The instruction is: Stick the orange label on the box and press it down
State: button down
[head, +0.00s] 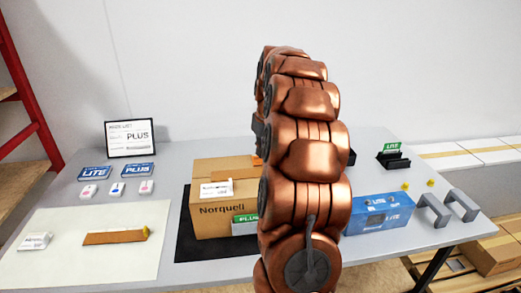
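A brown cardboard box (222,222) marked "Norquell" stands on a dark mat on the table, left of my arm. A white label (216,189) is on its upper part, and a green PLUS label or packet (245,218) shows low at its right. My copper arm rises through the middle of the head view and hides the box's right side. An orange-brown strip (113,238) with a yellow piece at its right end lies on the pale mat at left; I cannot tell whether it is the orange label. My gripper is not visible.
A white packet (36,241) lies on the pale mat (75,268). Blue LITE and PLUS packs, small white items and a framed sign (130,138) stand behind. Right of my arm are a blue LITE box (378,214), grey brackets (436,210) and a black holder (393,161).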

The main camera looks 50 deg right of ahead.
aim_at(261, 161)
jog(key=shift+f+b, duration=0.3)
jog(key=shift+f, duration=0.45)
dwell(0.9)
dwell(0.4)
jog(key=shift+r+p, duration=0.75)
jog(key=shift+r, duration=2.25)
jog(key=shift+a, duration=0.1)
